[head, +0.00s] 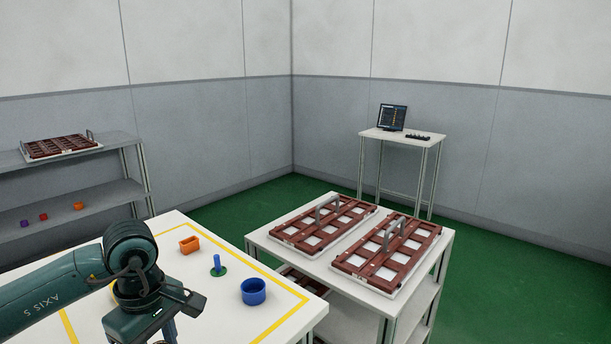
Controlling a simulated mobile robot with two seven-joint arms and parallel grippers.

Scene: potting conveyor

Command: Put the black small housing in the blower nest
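I cannot make out a black small housing or a blower nest in the head view. My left gripper (168,331) hangs over the white table at the bottom of the view, partly hidden by my own wrist and cut by the lower edge. Whether it is open, shut or holding something does not show. My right gripper is not in view.
The white table (222,310), marked with yellow lines, holds an orange open box (189,245), a blue peg (217,263) on a green disc and a blue cup (253,292). A cart (372,307) carries two red-brown gridded trays with handles. A shelf (105,190) stands left.

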